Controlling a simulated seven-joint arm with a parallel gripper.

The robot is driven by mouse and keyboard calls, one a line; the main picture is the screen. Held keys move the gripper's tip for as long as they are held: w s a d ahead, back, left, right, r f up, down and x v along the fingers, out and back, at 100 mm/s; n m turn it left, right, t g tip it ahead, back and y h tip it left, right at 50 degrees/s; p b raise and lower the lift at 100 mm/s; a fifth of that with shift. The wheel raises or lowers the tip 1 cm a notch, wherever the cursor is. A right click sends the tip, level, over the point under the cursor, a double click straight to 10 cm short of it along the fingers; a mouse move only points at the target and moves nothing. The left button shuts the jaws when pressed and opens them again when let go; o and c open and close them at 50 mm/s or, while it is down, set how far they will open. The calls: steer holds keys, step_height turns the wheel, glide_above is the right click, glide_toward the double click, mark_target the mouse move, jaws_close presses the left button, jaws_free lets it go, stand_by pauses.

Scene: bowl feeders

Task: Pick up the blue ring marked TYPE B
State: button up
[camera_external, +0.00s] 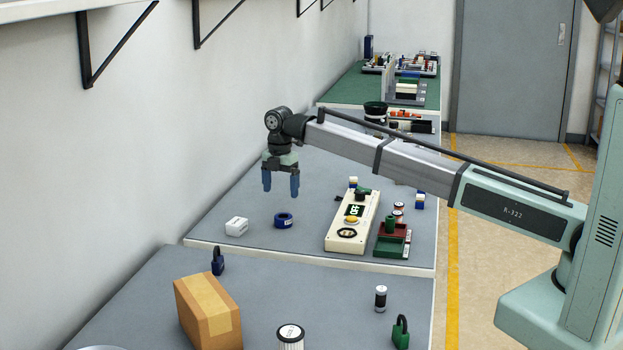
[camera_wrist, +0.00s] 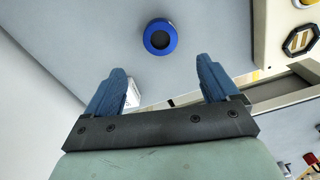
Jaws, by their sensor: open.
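A blue ring (camera_external: 283,221) lies flat on the grey bench. It also shows in the wrist view (camera_wrist: 149,37), beyond the fingertips and roughly between their lines. Its TYPE B marking is too small to read. My gripper (camera_external: 281,194) hangs above the bench over the ring's area, fingers pointing down. In the wrist view its two blue fingers (camera_wrist: 160,65) are spread apart with nothing between them. The ring is apart from both fingers.
A cream control panel (camera_external: 352,222) with a green display stands to the right, beside a red and green tray (camera_external: 393,240). A cardboard box (camera_external: 208,312) stands on the nearer bench. The bench around the ring is clear.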

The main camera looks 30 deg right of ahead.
glide_above(283, 216)
steer(key=f, duration=0.4)
steer(key=shift+s+a+f, duration=0.25)
steer(key=shift+a+f, duration=0.1)
steer(key=shift+w+d+f, duration=0.1)
steer(key=shift+d+f, duration=0.1)
steer(key=shift+f, duration=1.15)
steer(key=shift+w+d+f, duration=0.1)
steer(key=shift+d+f, duration=0.05)
steer(key=shift+f, duration=1.15)
steer(key=shift+c, duration=0.3)
steer(key=c, duration=1.1)
steer(key=shift+r, duration=0.1)
